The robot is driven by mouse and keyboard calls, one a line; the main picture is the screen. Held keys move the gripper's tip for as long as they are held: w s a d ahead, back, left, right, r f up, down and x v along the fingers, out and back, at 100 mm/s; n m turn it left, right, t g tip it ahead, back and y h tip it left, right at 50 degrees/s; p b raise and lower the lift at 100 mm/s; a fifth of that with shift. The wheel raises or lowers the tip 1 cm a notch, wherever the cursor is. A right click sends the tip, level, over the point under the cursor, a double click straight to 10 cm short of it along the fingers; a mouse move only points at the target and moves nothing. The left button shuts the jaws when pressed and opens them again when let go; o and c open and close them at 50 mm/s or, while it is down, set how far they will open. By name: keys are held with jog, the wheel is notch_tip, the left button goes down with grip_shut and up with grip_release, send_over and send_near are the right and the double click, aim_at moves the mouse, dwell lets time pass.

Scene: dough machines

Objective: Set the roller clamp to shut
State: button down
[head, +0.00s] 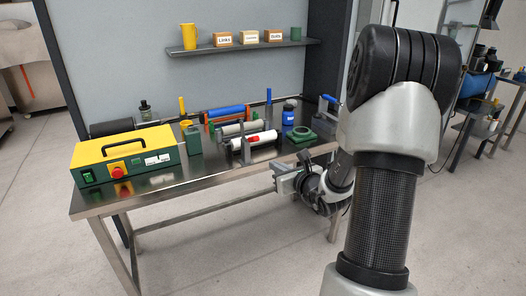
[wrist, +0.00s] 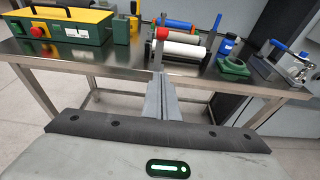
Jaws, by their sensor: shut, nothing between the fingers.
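A roller unit stands on the steel table, with a white roller (head: 258,140) at its front and a blue roller (head: 226,111) behind. A red knob (head: 253,140) shows in front of the white roller; in the wrist view the red knob (wrist: 162,33) tops a grey upright piece. A separate clamp-like device (wrist: 275,66) with a blue handle (wrist: 279,45) is at the table's right end. I cannot tell for sure which part is the roller clamp, or its setting. My gripper (head: 278,178) is shut and empty, in front of the table, apart from the rollers. Its fingers (wrist: 160,77) point toward them.
A yellow and green control box (head: 125,155) sits at the table's left. A green ring-shaped part (wrist: 233,67) and a blue bottle (head: 289,115) stand right of the rollers. A shelf (head: 240,47) with labelled boxes hangs behind. The floor before the steel table (head: 165,187) is clear.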

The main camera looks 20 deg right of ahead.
aim_at(251, 139)
jog(key=w, duration=1.1)
jog(key=shift+a+r, duration=0.3)
jog(key=shift+r, duration=0.15)
jog(key=shift+w, duration=0.1)
